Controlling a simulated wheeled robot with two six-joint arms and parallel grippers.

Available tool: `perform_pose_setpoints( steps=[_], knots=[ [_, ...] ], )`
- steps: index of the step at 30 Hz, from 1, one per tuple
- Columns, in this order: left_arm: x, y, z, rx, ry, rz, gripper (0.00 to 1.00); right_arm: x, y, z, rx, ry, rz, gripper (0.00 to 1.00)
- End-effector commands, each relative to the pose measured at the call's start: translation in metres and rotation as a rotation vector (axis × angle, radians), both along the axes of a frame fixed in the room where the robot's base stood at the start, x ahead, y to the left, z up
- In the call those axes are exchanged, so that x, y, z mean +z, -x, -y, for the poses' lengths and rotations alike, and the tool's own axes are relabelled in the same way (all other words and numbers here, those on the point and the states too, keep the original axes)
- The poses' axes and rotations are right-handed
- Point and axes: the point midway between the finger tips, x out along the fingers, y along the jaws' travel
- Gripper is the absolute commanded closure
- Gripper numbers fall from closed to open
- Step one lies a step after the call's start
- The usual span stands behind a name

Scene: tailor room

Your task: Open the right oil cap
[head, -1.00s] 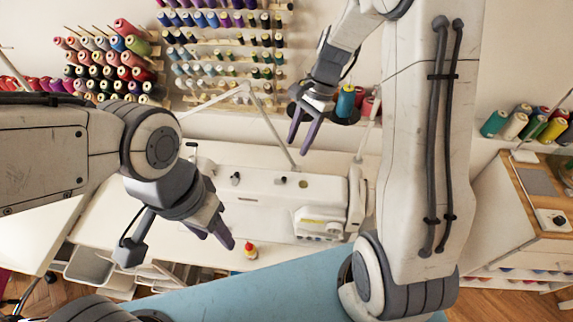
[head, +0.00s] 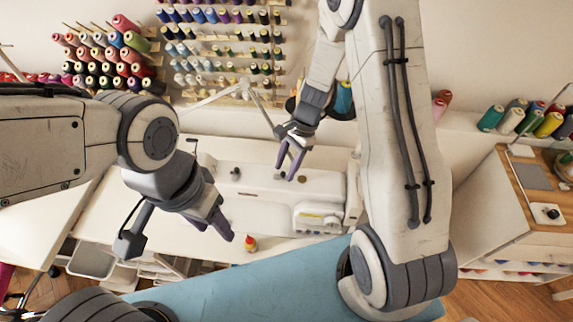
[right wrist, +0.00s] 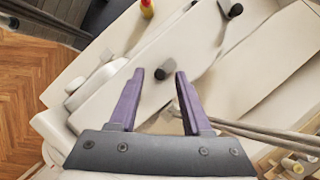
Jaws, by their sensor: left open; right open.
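The white sewing machine (head: 265,205) lies on the table. A dark left cap (head: 235,173) stands on its top; it also shows at the top of the right wrist view (right wrist: 234,11). The dark right oil cap (right wrist: 161,73) appears between my right fingertips in the right wrist view; no grip on it shows. My left gripper (head: 215,232) is open and empty, in front of the machine's left part.
A small bottle with a red cap (head: 250,244) stands in front of the machine. Thread spools fill the wall rack (head: 215,50) behind. A wooden-topped cabinet (head: 520,195) is at right. The table's left part looks clear.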

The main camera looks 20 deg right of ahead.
Motion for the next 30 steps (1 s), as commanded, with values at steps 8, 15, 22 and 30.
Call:
perform_pose_setpoints(
  steps=[8, 15, 22, 30],
  knots=[
    [0.0, 0.0, 0.0, 0.0, 0.0, 0.0, 0.5, 0.0, 0.0, 0.0, 0.0, 0.0, 0.0, 1.0],
    [0.001, 0.0, 0.0, 0.0, 0.0, 0.0, 0.5, 0.001, 0.0, 0.0, 0.022, 0.0, 0.0, 1.0],
    [0.005, 0.0, 0.0, -0.001, 0.0, 0.0, 0.5, 0.001, -0.002, 0.0, 0.127, -0.001, -0.001, 1.0],
    [0.01, 0.0, 0.0, -0.002, 0.0, 0.0, 0.5, 0.002, -0.004, -0.002, 0.359, -0.001, 0.001, 1.0]
  ],
)
